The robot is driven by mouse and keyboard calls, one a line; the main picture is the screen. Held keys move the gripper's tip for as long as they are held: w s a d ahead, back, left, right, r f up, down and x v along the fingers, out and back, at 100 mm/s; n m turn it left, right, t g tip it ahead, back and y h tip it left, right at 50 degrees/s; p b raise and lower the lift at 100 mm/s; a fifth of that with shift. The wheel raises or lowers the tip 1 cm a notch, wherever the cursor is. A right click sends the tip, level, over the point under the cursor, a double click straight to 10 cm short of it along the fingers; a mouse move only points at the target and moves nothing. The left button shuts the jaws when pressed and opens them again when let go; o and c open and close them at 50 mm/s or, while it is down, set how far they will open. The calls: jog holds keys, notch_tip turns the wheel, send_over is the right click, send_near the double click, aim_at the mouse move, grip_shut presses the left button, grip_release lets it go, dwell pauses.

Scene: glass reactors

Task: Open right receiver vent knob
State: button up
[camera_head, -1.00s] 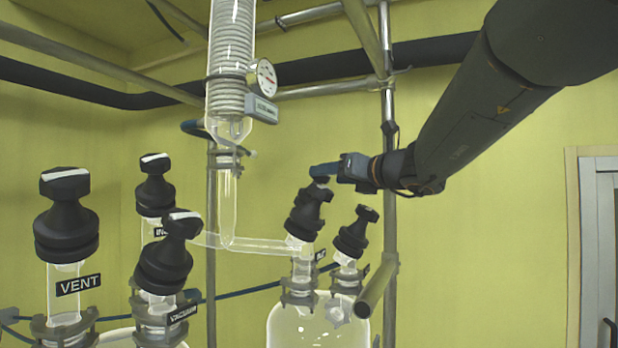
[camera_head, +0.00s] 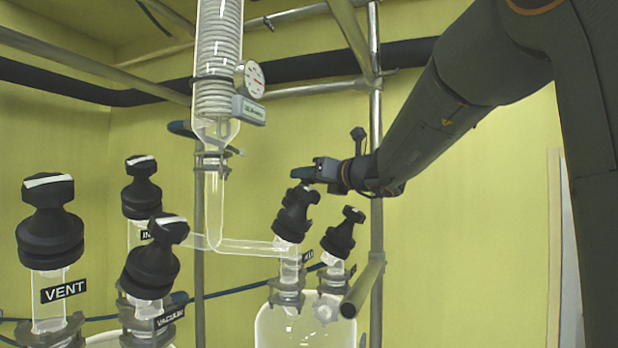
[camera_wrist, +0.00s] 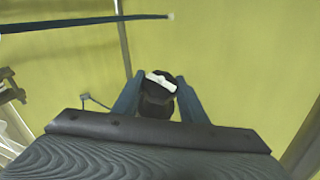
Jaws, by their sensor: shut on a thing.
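The right receiver (camera_head: 300,328) is a clear glass vessel at the lower middle of the head view, with two black knobs on its necks. My gripper (camera_head: 302,174) is at the top of the taller left knob (camera_head: 293,218). In the wrist view a black knob with a white bar on top (camera_wrist: 158,97) sits between the two blue fingers of my gripper (camera_wrist: 160,95), which are shut on it. The label beside this knob is too small to read. The shorter right knob (camera_head: 339,240) stands free beside it, with its white mark showing.
Other black knobs stand at the left, on necks labelled VENT (camera_head: 64,291) and VACUUM (camera_head: 171,317). A glass condenser (camera_head: 217,70) with a gauge (camera_head: 250,76) rises left of my gripper. A metal post (camera_head: 376,220) stands close behind my wrist. The wall area at right is open.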

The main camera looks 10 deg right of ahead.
jog(key=shift+n+y, duration=0.3)
jog(key=n+g+y+b, duration=0.1)
jog(key=n+y, duration=0.1)
jog(key=n+g+y, duration=0.1)
jog(key=n+y, duration=0.1)
jog(key=shift+w+d+f+b, duration=0.1)
jog(key=shift+d+f+b, duration=0.05)
jog(key=shift+b, duration=0.2)
jog(key=shift+n+g+y, duration=1.6)
jog(key=shift+n, duration=0.7)
jog(key=shift+n+g, duration=0.3)
jog(key=o, duration=1.1)
jog(key=shift+c, duration=0.2)
jog(key=b+v, duration=0.2)
jog(key=v, duration=0.5)
jog(key=shift+s+d, duration=0.3)
